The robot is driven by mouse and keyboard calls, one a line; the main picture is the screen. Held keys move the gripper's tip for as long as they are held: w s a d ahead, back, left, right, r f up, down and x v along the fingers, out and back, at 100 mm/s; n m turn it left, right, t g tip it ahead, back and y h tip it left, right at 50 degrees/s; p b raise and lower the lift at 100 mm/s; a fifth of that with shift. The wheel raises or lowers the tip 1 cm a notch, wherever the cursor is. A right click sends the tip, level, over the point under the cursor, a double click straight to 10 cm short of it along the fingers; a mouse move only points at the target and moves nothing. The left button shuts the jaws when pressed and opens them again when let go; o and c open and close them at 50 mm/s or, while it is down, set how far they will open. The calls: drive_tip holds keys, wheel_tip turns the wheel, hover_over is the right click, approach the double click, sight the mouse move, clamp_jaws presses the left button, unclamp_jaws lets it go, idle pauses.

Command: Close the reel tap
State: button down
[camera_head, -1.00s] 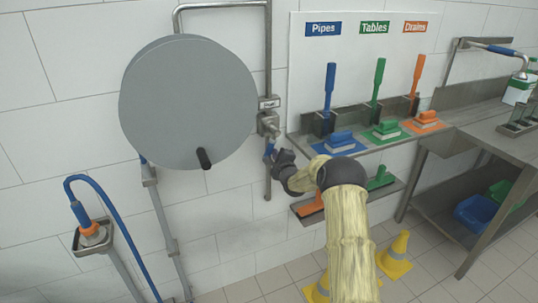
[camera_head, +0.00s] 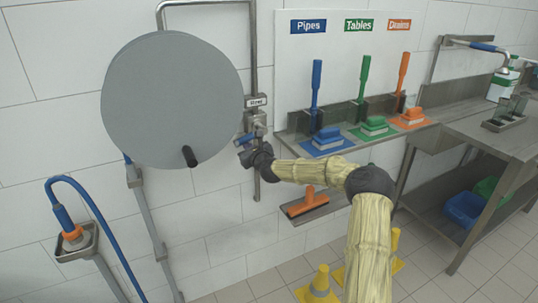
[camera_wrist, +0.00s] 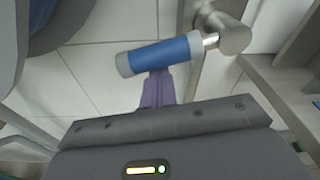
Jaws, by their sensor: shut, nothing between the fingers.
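The reel tap (camera_head: 256,122) is a metal valve on the wall pipe, beside the grey hose reel (camera_head: 170,100) and under a small label plate. Its blue lever (camera_head: 245,139) points left and slightly down from the valve. In the wrist view the blue lever (camera_wrist: 160,54) has a grey end cap and joins the metal valve body (camera_wrist: 224,32). My gripper (camera_head: 250,149) is just below the lever. Its purple fingers (camera_wrist: 157,85) are shut and empty, with their tips against or very near the lever's underside; contact is unclear.
A black knob (camera_head: 189,156) sticks out from the reel's front. A shelf with blue, green and orange brushes (camera_head: 326,139) stands right of the tap. An orange squeegee (camera_head: 308,202) lies on a lower shelf beneath my arm. Yellow cones (camera_head: 321,281) stand on the floor.

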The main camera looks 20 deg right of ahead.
drive_tip(key=shift+a+r+m+y+b, duration=0.15)
drive_tip(key=shift+a+r+m+b, duration=0.05)
drive_tip(key=shift+r+m, duration=0.3)
drive_tip(key=shift+a+r+m+y+b, duration=0.2)
drive_tip(key=shift+r+m, duration=0.2)
drive_tip(key=shift+m, duration=0.2)
drive_tip(key=shift+s, duration=0.15)
